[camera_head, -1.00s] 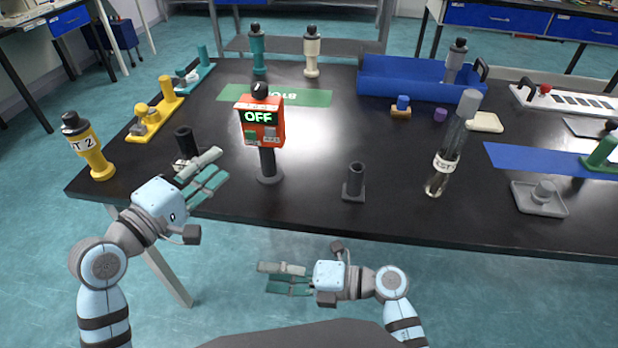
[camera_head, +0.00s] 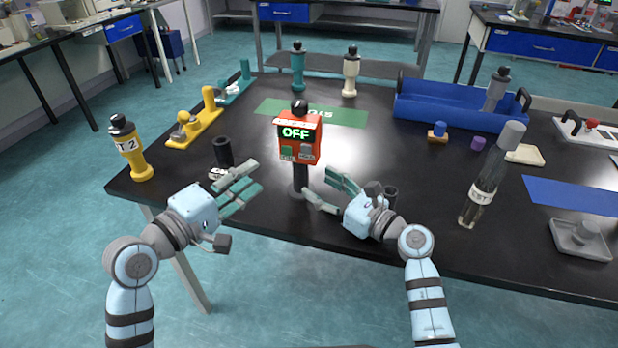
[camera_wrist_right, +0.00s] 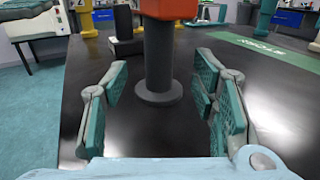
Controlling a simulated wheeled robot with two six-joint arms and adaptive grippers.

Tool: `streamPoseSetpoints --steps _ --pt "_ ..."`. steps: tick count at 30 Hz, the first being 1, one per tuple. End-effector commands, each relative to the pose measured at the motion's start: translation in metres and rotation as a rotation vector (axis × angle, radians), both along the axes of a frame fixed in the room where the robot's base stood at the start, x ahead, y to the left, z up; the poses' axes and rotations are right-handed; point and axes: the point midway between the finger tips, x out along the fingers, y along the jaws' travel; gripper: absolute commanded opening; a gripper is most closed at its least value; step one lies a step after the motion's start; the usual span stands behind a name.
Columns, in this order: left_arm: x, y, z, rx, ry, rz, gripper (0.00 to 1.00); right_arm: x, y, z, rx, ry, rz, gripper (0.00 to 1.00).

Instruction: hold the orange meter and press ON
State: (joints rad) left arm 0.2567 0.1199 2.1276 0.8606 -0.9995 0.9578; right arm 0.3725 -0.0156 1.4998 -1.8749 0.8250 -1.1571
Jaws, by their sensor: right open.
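The orange meter (camera_head: 300,150) stands upright on the black table, on a dark post (camera_head: 299,181) with a round base. Its screen (camera_head: 295,132) reads OFF. Below the screen are a green button (camera_head: 287,153) and a grey button (camera_head: 306,152). My right gripper (camera_head: 318,188) is open at the front right of the post. In the right wrist view, the post (camera_wrist_right: 160,60) stands ahead, between and beyond the open fingers (camera_wrist_right: 163,105), apart from them. My left gripper (camera_head: 252,180) has its fingers apart, empty, left of the meter.
A dark cylinder (camera_head: 223,152) stands just beyond my left gripper. Another dark holder (camera_head: 391,195) is partly hidden behind my right gripper. A tall clear bottle (camera_head: 485,185) stands to the right. A green mat (camera_head: 345,113) lies behind the meter.

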Motion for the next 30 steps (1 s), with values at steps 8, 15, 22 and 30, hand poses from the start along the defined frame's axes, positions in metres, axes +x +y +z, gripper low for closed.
streamPoseSetpoints --steps 8,15,22,30 --pt "0.000 0.000 0.000 0.000 0.000 0.000 0.33 0.042 0.044 0.000 0.001 0.002 0.003 0.53" --pt "0.000 0.000 0.000 0.000 0.000 0.000 0.33 0.050 0.052 0.000 -0.001 0.001 0.002 0.53" --pt "0.000 0.000 0.000 0.000 0.000 0.000 0.33 0.050 0.052 0.000 -0.001 0.001 0.003 0.35" --pt "0.000 0.000 0.000 0.000 0.000 0.000 0.32 0.050 0.052 0.000 -0.001 0.001 0.003 0.00"
